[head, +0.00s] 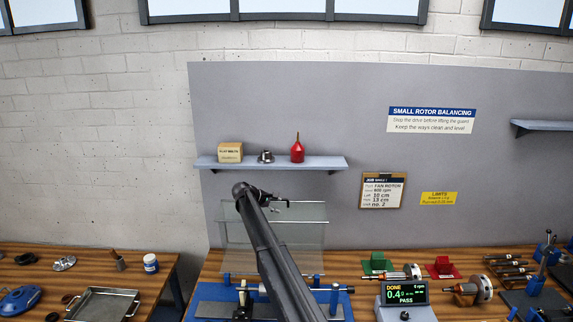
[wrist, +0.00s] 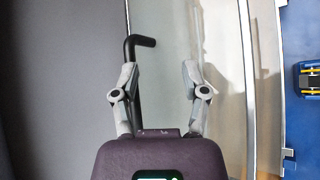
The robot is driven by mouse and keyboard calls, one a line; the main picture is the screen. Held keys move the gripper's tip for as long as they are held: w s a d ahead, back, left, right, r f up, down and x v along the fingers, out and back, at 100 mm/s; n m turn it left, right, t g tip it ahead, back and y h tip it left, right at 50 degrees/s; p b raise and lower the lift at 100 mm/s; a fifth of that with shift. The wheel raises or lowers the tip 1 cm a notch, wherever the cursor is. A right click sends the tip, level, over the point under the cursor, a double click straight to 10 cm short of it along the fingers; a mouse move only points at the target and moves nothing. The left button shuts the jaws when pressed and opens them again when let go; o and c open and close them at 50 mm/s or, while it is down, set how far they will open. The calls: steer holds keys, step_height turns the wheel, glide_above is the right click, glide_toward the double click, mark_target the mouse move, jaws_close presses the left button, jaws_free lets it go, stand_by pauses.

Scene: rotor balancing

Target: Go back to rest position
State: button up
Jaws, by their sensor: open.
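My gripper (head: 276,199) is at the end of my dark arm, in front of the grey back panel and by the top of the clear guard (head: 232,240). In the wrist view my gripper (wrist: 159,68) has its two grey fingers spread, with nothing clasped between them. A black bent rod (wrist: 143,41) shows beside the left finger; I cannot tell whether they touch. The guard stands upright behind the blue balancing machine (head: 205,306), and my arm hides part of both.
A shelf (head: 325,162) with a box (head: 230,152), a small metal part (head: 265,156) and a red bottle (head: 297,150) is above my gripper. A display (head: 405,292) reading DONE and PASS stands right of the machine. Rotors and green and red stands crowd the bench's right side.

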steer(key=s+d+f+m+g+y, duration=0.25)
steer(key=s+d, duration=0.55)
steer(key=s, duration=0.4)
steer(key=s+d+f+m+g+y, duration=0.1)
steer(key=s+d+f+m, duration=0.25)
steer(key=s+d, duration=0.65)
steer(key=s+d+f+m+g+y, duration=0.1)
steer(key=s+d+m+y, duration=0.15)
steer(key=s, duration=0.75)
steer(key=s+d+m+y, duration=0.1)
steer(key=s+m, duration=0.2)
steer(key=s, duration=0.7)
steer(key=s+d+f+m+g+y, duration=0.1)
steer(key=s+d+m+y, duration=0.1)
steer(key=s, duration=0.8)
step_height(320, 180, down, 17)
steer(key=s+b, duration=0.2)
steer(key=b, duration=1.4)
steer(key=shift+b, duration=0.4)
